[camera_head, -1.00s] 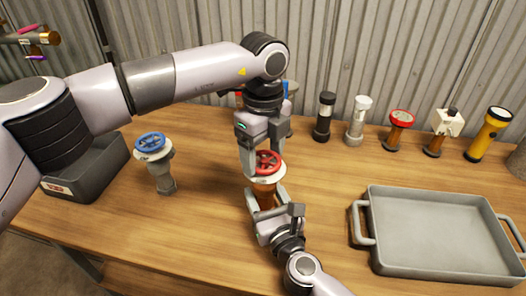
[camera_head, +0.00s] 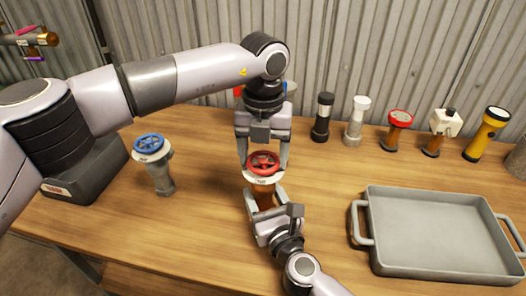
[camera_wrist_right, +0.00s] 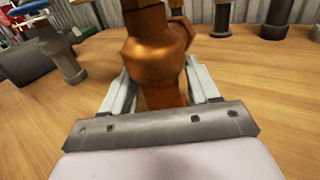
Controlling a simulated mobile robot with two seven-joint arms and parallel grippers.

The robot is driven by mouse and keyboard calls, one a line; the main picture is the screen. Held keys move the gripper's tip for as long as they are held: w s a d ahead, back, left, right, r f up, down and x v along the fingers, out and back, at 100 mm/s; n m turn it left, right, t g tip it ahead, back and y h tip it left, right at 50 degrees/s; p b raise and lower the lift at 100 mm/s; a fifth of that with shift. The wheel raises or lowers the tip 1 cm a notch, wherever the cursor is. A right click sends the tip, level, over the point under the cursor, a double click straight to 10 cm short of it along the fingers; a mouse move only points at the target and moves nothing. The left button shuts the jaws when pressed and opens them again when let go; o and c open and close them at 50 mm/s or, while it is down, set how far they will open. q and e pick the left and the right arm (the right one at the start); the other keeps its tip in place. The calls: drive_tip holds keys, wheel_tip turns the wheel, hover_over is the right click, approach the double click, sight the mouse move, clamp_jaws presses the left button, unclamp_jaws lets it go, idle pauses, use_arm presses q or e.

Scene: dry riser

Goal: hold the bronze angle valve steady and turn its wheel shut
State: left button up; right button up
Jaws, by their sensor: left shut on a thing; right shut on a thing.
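The bronze angle valve (camera_head: 264,197) stands upright on the wooden table, with a red wheel (camera_head: 263,163) above a pale collar on top. Its bronze body (camera_wrist_right: 155,55) fills the middle of the right wrist view. My left gripper (camera_head: 264,165) points down from above, its fingers on either side of the red wheel, shut on it. My right gripper (camera_head: 265,207) comes in low from the front and is shut on the valve body, one finger on each side. The fingers hide part of the lower body.
A grey valve with a blue wheel (camera_head: 153,165) stands to the left, beside a dark grey bin (camera_head: 88,172). A grey tray (camera_head: 440,270) lies at the right. Several fittings and a yellow flashlight (camera_head: 487,134) line the back. The table's front left is clear.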

use_arm(q)
drive_tip(key=m, duration=0.6)
drive_tip(key=shift+s+d+m, duration=0.1)
drive_tip(key=shift+d+m, duration=0.1)
drive_tip(key=shift+m, duration=0.1)
use_arm(e)
drive_tip(key=shift+d, duration=0.1)
use_arm(q)
drive_tip(key=m, duration=0.6)
drive_tip(key=shift+s, duration=0.1)
use_arm(e)
drive_tip(key=shift+f, duration=0.1)
use_arm(q)
drive_tip(key=m, duration=0.6)
drive_tip(key=shift+s+m, duration=0.1)
drive_tip(key=shift+m, duration=0.3)
use_arm(e)
drive_tip(key=shift+c, duration=0.4)
use_arm(q)
drive_tip(key=m, duration=0.4)
use_arm(e)
drive_tip(key=shift+r, duration=0.2)
use_arm(q)
drive_tip(key=shift+m, duration=0.8)
drive_tip(key=shift+a+f, duration=0.1)
use_arm(e)
drive_tip(key=shift+r, duration=0.2)
